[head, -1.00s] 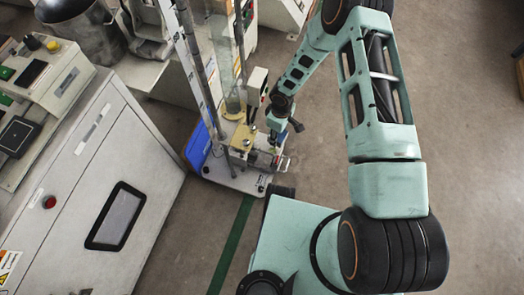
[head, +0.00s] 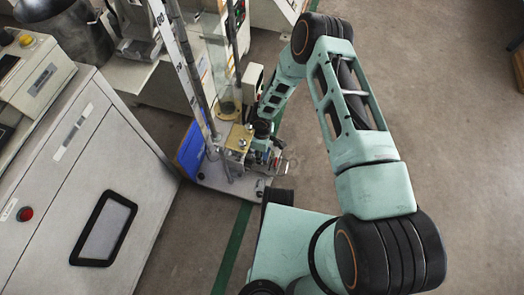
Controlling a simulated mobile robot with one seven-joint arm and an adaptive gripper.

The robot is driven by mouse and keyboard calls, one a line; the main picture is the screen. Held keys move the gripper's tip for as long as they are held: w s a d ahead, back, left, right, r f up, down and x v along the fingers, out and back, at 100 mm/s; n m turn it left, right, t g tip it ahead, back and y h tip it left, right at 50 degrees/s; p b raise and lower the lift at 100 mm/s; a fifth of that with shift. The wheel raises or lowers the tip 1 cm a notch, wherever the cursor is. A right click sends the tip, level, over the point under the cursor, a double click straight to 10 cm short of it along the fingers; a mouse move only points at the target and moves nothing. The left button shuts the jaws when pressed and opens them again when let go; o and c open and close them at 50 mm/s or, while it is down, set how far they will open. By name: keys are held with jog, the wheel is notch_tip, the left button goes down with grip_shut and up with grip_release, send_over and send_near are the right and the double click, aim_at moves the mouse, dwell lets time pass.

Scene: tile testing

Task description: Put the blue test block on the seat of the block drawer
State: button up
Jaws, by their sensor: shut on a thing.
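My gripper (head: 264,150) is low at the right side of the test machine (head: 238,140), close to its brass-coloured plate. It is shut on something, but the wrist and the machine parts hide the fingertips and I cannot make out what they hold. I cannot pick out the blue test block. The block drawer and its seat cannot be told apart from the small metal parts low on the machine. The large blue panel (head: 191,150) on the machine's left is part of the machine.
A grey cabinet (head: 70,190) with a dark-framed panel stands at left. A metal bucket (head: 70,30) is at the back left. The machine's tall posts (head: 182,65) rise left of my arm. The floor (head: 440,130) to the right is clear.

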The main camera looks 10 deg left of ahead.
notch_tip(320, 180, down, 3)
jog(key=shift+f+b, duration=0.1)
jog(key=shift+b, duration=1.15)
jog(key=shift+f, duration=1.75)
jog(key=shift+f, duration=0.2)
jog(key=o, duration=1.6)
notch_tip(320, 180, up, 12)
